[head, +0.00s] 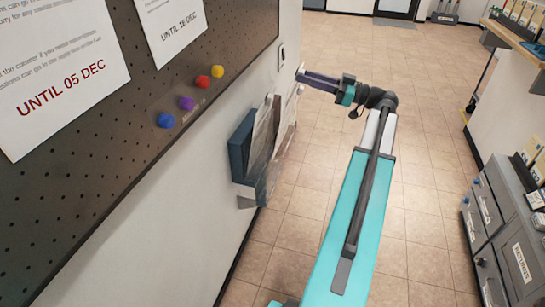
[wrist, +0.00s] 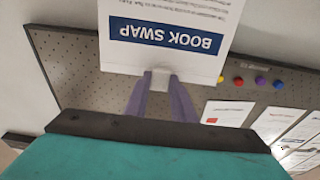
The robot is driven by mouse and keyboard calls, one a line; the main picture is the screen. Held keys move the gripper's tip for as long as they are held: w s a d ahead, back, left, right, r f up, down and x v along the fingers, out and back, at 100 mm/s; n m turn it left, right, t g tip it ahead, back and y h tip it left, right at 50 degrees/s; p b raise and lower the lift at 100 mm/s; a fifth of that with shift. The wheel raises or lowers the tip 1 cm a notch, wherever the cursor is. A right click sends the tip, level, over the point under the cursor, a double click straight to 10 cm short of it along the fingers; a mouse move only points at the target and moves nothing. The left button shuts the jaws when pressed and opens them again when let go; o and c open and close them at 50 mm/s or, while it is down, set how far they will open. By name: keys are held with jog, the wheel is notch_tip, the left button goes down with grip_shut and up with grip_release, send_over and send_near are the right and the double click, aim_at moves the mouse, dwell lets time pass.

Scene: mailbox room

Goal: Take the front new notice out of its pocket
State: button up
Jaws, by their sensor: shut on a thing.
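My gripper (wrist: 160,82) has its purple fingers shut on the small pale tab at the edge of a white notice (wrist: 165,58). The notice has a blue band reading BOOK SWAP, upside down in the wrist view, and its far part runs out of the picture. No pocket shows around the visible part of it. In the head view my gripper (head: 304,76) is close to the wall, past a dark blue wall pocket (head: 238,150) that has sheets (head: 262,135) in it. The held notice is hard to make out there.
A dark pegboard (head: 110,120) on the left wall bears dated notices (head: 62,70) and yellow, red, purple and blue pins (head: 187,103). Grey drawers (head: 485,225) and a shelf (head: 515,40) stand at the right. The tiled floor between is clear.

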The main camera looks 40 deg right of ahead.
jog(key=shift+s+d, duration=0.4)
jog(key=shift+s, duration=0.2)
dwell(0.5)
jog(key=r+b+v, duration=0.1)
jog(key=v, duration=0.5)
jog(key=shift+s+d+b, duration=0.2)
jog(key=shift+s+b, duration=0.2)
dwell(0.5)
jog(key=shift+w+a, duration=0.1)
jog(key=shift+a, duration=0.05)
